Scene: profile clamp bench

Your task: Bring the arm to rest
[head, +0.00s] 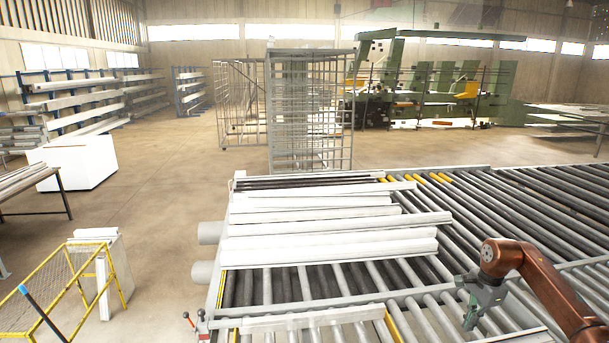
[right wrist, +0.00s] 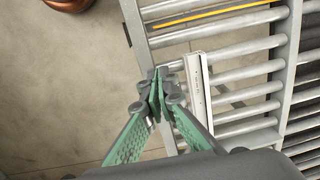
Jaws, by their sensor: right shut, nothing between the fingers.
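My right gripper (head: 469,322) hangs at the end of my brown-red arm, over the rollers at the right front of the roller bench (head: 350,300) in the head view. In the right wrist view its green fingers come together at the tips (right wrist: 159,88), shut and empty. There the tips are by the bench's side rail (right wrist: 139,45), left of a pale profile (right wrist: 196,88). The height above the rollers is hard to tell. My left gripper is not in view.
Several white profiles (head: 320,247) lie on the bench, and another lies at its front (head: 312,320). A clamp with red knobs (head: 193,322) is at the front left corner. A wire cage rack (head: 310,110) stands behind. Floor left of the bench is partly clear, with a yellow railing (head: 62,290).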

